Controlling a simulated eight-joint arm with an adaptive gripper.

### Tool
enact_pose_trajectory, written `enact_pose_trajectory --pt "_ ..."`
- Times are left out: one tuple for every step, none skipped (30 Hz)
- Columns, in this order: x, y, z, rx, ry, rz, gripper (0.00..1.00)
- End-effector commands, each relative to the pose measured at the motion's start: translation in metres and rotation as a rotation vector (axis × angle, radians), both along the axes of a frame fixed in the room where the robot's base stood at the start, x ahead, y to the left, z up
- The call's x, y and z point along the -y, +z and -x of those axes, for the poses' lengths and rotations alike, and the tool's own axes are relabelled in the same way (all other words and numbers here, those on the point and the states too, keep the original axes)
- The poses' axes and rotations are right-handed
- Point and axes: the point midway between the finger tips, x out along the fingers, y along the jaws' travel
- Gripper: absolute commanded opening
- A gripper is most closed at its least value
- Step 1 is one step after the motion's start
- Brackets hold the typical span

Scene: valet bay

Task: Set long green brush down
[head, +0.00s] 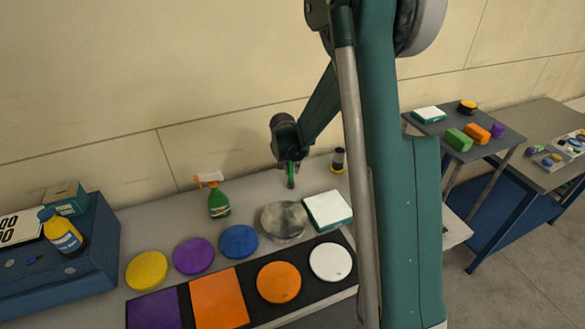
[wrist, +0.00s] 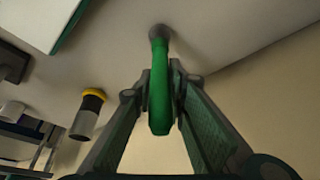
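The long green brush (head: 291,175) hangs nearly upright below my gripper (head: 290,160), over the back part of the grey bench. In the wrist view the green handle (wrist: 160,100) lies between the two fingers of my gripper (wrist: 162,92), which are shut on it. Its dark grey end (wrist: 159,33) points away from the gripper towards the bench top (wrist: 130,45). A soft shadow lies around that end; I cannot tell whether it touches the surface.
A green spray bottle (head: 218,202) stands left of the brush. A grey round dish (head: 284,221), a white-and-green box (head: 328,209) and a black-and-yellow canister (head: 338,160) are near. Coloured discs, such as the blue disc (head: 238,241), lie in front. Bare bench surrounds the brush.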

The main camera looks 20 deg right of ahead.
Motion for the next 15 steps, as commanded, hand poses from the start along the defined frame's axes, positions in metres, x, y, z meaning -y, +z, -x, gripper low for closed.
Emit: enact_pose_trajectory --pt "0.0 0.0004 -0.0001 0.0 0.0 0.0 0.23" --pt "0.0 0.0004 0.0 0.0 0.0 0.0 0.26" --pt "0.0 0.0005 0.0 0.0 0.0 0.0 0.26" --pt "0.0 0.0005 0.0 0.0 0.0 0.0 0.26" --pt "0.0 0.0005 0.0 0.0 0.0 0.0 0.26" --pt "0.0 0.0005 0.0 0.0 0.0 0.0 0.26" --pt "0.0 0.0005 0.0 0.0 0.0 0.0 0.26" --pt "0.0 0.0005 0.0 0.0 0.0 0.0 0.26" --pt "0.0 0.0005 0.0 0.0 0.0 0.0 0.26" --pt "0.0001 0.0006 -0.0001 0.0 0.0 0.0 0.26" --pt "0.0 0.0007 0.0 0.0 0.0 0.0 0.26" --pt "0.0 0.0009 0.0 0.0 0.0 0.0 0.26" --pt "0.0 0.0012 0.0 0.0 0.0 0.0 0.26" --pt "0.0 0.0016 0.0 0.0 0.0 0.0 0.26" --pt "0.0 0.0023 0.0 0.0 0.0 0.0 0.26"
